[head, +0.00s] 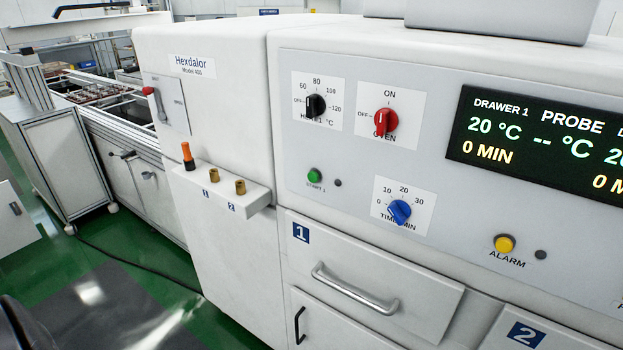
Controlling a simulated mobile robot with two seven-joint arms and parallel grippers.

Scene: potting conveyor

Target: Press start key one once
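The start key one is a green round button (314,175) with the label "START 1" under it, on the grey control panel (300,140) of a white machine. A small dark round lamp (338,183) sits just right of it. The panel's display (545,140) reads drawer 1 at 20 °C and 0 MIN. Neither of my grippers shows in the head view, so their state cannot be seen. Nothing covers the green button.
Around the button are a black heat knob (316,105), a red oven switch (384,122), a blue timer knob (399,211) and a yellow alarm button (504,244). Below, drawer 1 has a protruding metal handle (355,292). A small shelf (225,190) juts out at left.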

